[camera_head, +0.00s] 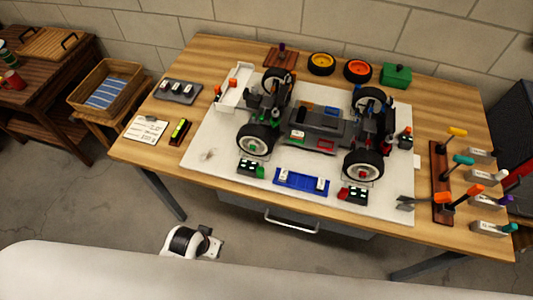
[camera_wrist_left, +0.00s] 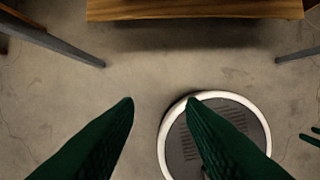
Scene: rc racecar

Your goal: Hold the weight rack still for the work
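Two racks on the table could be the weight rack, and I cannot tell which it is. A grey rack (camera_head: 178,90) with several small blocks lies at the table's left. A blue tray (camera_head: 290,184) with two pale blocks lies at the front of the white mat. My left gripper (camera_wrist_left: 160,102) is open and empty in the left wrist view, its dark green fingers apart over the floor, touching nothing. A white and black part (camera_head: 190,242), probably my left wrist, is below the table's front edge. My right gripper cannot be made out for certain.
A car chassis (camera_head: 310,128) stands on the white mat (camera_head: 210,140). Loose wheels (camera_head: 321,63) lie behind it. A tool rack (camera_head: 440,180) and labelled holders stand at the right. The table's front edge (camera_wrist_left: 195,10) crosses the top of the wrist view. Small dark green tips (camera_wrist_left: 310,137) show at its right edge.

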